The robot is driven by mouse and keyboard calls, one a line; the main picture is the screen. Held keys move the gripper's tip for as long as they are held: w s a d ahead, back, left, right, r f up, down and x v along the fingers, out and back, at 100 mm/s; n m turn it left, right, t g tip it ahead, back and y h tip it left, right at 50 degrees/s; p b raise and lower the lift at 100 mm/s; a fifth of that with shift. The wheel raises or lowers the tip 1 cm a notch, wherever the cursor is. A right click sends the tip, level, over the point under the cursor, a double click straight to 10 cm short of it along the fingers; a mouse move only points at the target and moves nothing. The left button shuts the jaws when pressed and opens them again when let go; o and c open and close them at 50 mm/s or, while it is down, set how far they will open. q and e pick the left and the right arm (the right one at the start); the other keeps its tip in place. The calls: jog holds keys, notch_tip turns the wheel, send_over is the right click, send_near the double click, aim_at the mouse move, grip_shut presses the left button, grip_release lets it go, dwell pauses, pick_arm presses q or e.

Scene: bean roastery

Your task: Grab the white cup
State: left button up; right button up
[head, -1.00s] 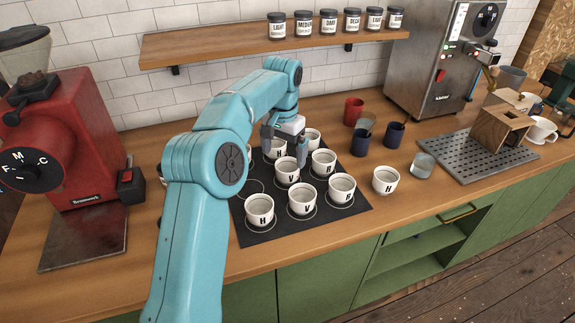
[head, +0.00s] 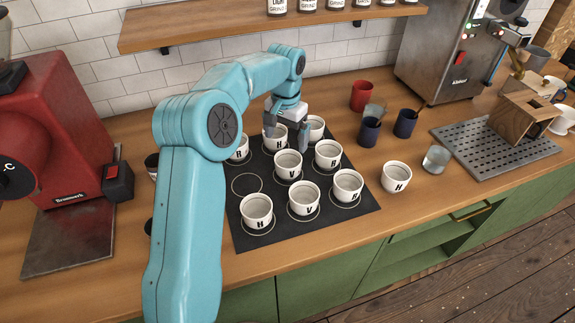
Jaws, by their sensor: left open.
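Several white cups with black letters stand upright on a black mat (head: 248,187), among them a front H cup (head: 257,212), a front V cup (head: 303,198), a front R cup (head: 347,188), a middle V cup (head: 288,166) and a middle R cup (head: 327,155). Another white H cup (head: 396,178) stands on the counter right of the mat. My left gripper (head: 289,133) is open, pointing down over the back of the mat. Its fingers partly cover the back H cup (head: 275,144); I cannot tell whether they touch it. My right gripper is out of view.
Right of the mat stand a red cup (head: 361,96), dark blue cups (head: 405,124) and a clear glass (head: 435,159). A metal tray (head: 465,152) holds a wooden box (head: 520,118). A red grinder (head: 65,140) stands left. A shelf (head: 220,32) hangs above.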

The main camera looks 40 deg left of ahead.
pick_arm(q)
send_near(288, 165)
jog(key=shift+s+d+f, duration=0.25)
jog(key=shift+s+d, duration=0.3)
jog(key=shift+s, duration=0.05)
jog(key=shift+s+d+f, duration=0.2)
jog(key=shift+s+d, duration=0.35)
jog(key=shift+s+a+f+p, duration=0.15)
jog(key=shift+f+p, duration=0.15)
jog(key=shift+f, duration=0.25)
jog(key=f, duration=0.1)
jog(key=f+p, duration=0.1)
jog(key=f, duration=0.2)
jog(key=shift+w+f, duration=0.25)
jog(key=shift+f, duration=0.3)
jog(key=shift+w, duration=0.1)
jog(key=c, duration=0.9)
jog(key=shift+c, duration=0.4)
